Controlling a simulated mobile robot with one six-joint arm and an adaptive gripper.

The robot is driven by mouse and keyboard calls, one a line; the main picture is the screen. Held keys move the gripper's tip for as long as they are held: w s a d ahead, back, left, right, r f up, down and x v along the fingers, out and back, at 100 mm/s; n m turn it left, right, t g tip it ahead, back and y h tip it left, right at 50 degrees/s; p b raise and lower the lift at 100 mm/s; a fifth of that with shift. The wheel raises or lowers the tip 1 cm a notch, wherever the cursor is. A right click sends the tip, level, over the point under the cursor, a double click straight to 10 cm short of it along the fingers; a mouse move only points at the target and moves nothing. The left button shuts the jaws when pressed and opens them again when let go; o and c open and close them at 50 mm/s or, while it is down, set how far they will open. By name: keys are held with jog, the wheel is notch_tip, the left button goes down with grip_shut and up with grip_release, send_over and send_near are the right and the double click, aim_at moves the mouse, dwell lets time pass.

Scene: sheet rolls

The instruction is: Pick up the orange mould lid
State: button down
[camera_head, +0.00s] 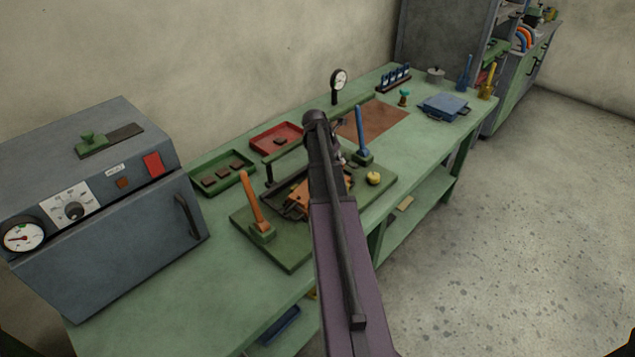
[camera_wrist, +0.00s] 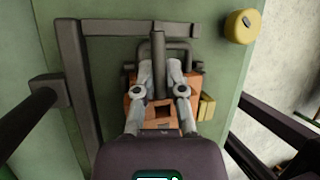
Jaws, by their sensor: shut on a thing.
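The orange mould lid (camera_wrist: 137,118) is below my gripper in the wrist view, with a square opening near its front. It is partly hidden by my fingers and wrist. In the head view a part of the lid (camera_head: 297,206) shows left of my arm, over the green base plate (camera_head: 285,257). My gripper (camera_wrist: 160,72) has its two grey fingers closed in on either side of a dark upright bar over the lid. I cannot tell whether the lid is lifted clear of what lies under it.
An orange-handled lever (camera_head: 252,200) and a blue-handled lever (camera_head: 361,135) stand on the plate, near my arm. A yellow knob (camera_head: 374,178) is at the right. A grey oven (camera_head: 110,235) stands left; green (camera_head: 245,178) and red (camera_head: 268,146) trays lie behind.

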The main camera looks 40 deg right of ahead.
jog(key=shift+r, duration=0.15)
dwell(0.3)
notch_tip(320, 180, up, 4)
jog(key=p, duration=0.4)
jog(key=shift+f, duration=0.25)
jog(key=s+a, duration=0.3)
jog(key=s, duration=0.4)
jog(key=s+a+r+p, duration=0.1)
jog(key=s+a, duration=0.3)
jog(key=s, duration=0.3)
jog(key=shift+s, duration=0.25)
jog(key=shift+r, duration=0.1)
jog(key=shift+w, duration=0.1)
